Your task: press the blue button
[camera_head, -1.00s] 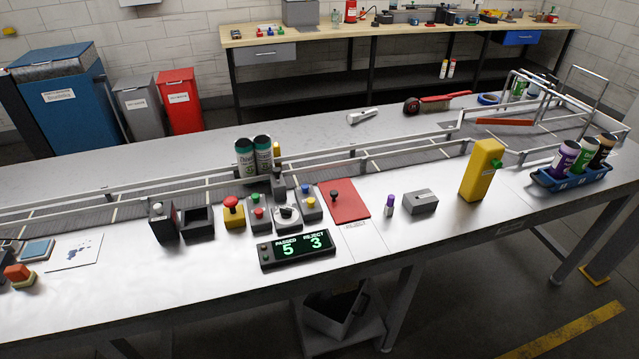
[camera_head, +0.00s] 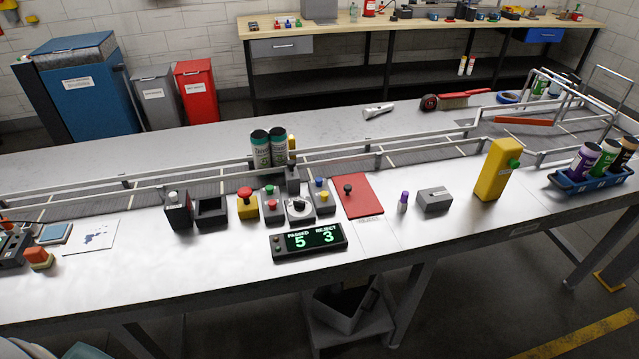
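The blue button (camera_head: 319,182) is a small cap on top of a grey control box (camera_head: 325,207), with a yellow button (camera_head: 322,195) just below it. The box stands on the steel table, between a grey dial box (camera_head: 300,210) and a red plate with a black-knobbed lever (camera_head: 366,203). Nothing touches the blue button. Neither of my grippers is in view.
To the left stand a box with green and red buttons (camera_head: 272,210) and a yellow box with a red mushroom button (camera_head: 247,207). Two cans (camera_head: 261,153) stand behind on the conveyor. A counter display (camera_head: 308,242) is in front. A yellow post (camera_head: 495,172) stands right.

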